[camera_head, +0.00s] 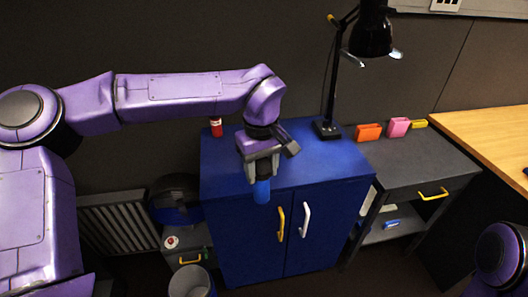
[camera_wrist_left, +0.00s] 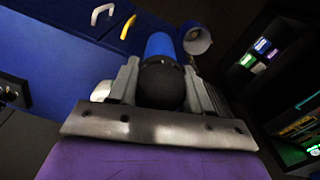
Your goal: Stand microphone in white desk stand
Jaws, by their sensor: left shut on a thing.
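My left gripper (camera_head: 262,168) is shut on the microphone, whose blue body (camera_head: 262,191) points down in front of the blue cabinet's front edge. In the left wrist view the gripper (camera_wrist_left: 162,85) has a finger on each side of the microphone's round black head (camera_wrist_left: 162,82), and the blue handle (camera_wrist_left: 160,46) extends away beyond it. I cannot make out the white desk stand in either view. My right gripper is not in view; only a part of my right arm shows at the lower right.
The blue cabinet (camera_head: 340,165) has a black lamp (camera_head: 327,128) and a red can (camera_head: 216,127) on top, with clear space between. A grey bin (camera_head: 190,283) stands below. To the right are a dark side table (camera_head: 405,170) with small colored items and a wooden desk (camera_head: 490,135).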

